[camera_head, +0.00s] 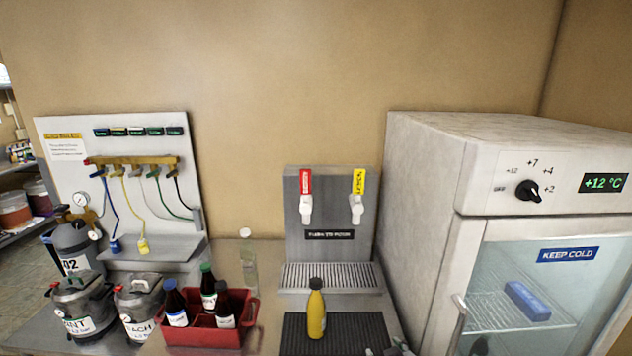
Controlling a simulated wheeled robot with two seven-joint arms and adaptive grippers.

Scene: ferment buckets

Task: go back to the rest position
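My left gripper is not in view. Small grey and dark parts at the bottom edge, right of the black mat, look like the tip of my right gripper (390,350). They are cut off by the frame, so I cannot tell whether it is open or shut. A yellow bottle (316,314) with a dark cap stands upright on the black ribbed mat (290,337), in front of the tap tower (330,258) with its red and yellow tap labels.
A red caddy (195,338) holds dark bottles. A clear bottle (249,270) stands behind the caddy. A fridge (425,220) with a glass door fills the right.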

